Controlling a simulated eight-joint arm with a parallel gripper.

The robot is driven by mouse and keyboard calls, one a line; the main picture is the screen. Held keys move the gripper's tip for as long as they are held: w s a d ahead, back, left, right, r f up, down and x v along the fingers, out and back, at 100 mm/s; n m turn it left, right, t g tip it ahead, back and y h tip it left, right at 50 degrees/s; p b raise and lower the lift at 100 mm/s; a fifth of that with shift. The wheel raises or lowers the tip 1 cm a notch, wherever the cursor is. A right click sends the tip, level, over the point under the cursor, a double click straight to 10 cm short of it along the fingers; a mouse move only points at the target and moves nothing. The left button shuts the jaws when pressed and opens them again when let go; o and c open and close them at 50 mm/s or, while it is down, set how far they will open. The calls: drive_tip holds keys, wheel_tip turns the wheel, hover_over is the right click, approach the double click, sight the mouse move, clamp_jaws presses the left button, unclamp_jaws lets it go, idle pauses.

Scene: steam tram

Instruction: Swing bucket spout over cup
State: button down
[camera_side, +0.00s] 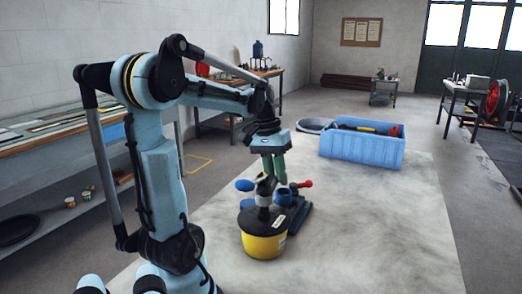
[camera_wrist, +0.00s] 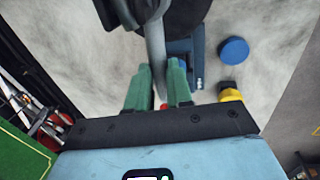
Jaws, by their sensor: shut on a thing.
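In the side view a yellow bucket (camera_side: 264,245) with a dark top stands upright on the pale floor mat. A grey and black upright part (camera_side: 264,198) rises above it. My gripper (camera_side: 275,180) has green fingers pointing down just behind this part. In the wrist view my gripper (camera_wrist: 159,75) is shut on a grey bar (camera_wrist: 155,45), which runs up to a black rounded part. I cannot tell for sure that the bar belongs to the bucket. A small blue cup-like piece (camera_side: 284,197) sits beside the fingers; its inside is hidden. I cannot see a spout clearly.
A dark blue base (camera_side: 297,217) and a red-ended handle (camera_side: 302,185) are close right of the bucket. A blue round piece (camera_side: 245,185) is left of the fingers. A blue crate (camera_side: 361,151) holds tools behind. The mat's front right is clear.

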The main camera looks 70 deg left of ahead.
drive_tip(key=shift+w, duration=0.1)
idle(0.4)
drive_tip(key=c, duration=1)
unclamp_jaws()
drive_tip(key=shift+r, duration=0.1)
drive_tip(key=r, duration=0.4)
drive_tip(key=s+a+r, duration=0.1)
drive_tip(key=r, duration=0.6)
drive_tip(key=shift+s+a+r, duration=0.35)
drive_tip(key=w+d+f+m+t, duration=0.1)
drive_tip(key=d+f+m+t, duration=0.1)
drive_tip(key=d, duration=0.6)
drive_tip(key=w+d+f+m+t+y, duration=0.1)
drive_tip(key=w+d+f+m, duration=0.1)
drive_tip(key=d+f+m, duration=0.2)
drive_tip(key=w+d+f+m+t, duration=0.1)
drive_tip(key=d+f+m+t, duration=0.1)
drive_tip(key=d+f, duration=0.6)
drive_tip(key=shift+w+d+m+t+y, duration=0.1)
drive_tip(key=shift+d+m+t+y, duration=0.1)
drive_tip(key=shift+d, duration=0.7)
drive_tip(key=shift+w+d+m+t+y, duration=0.1)
drive_tip(key=shift+d+m, duration=0.1)
drive_tip(key=shift+d, duration=0.7)
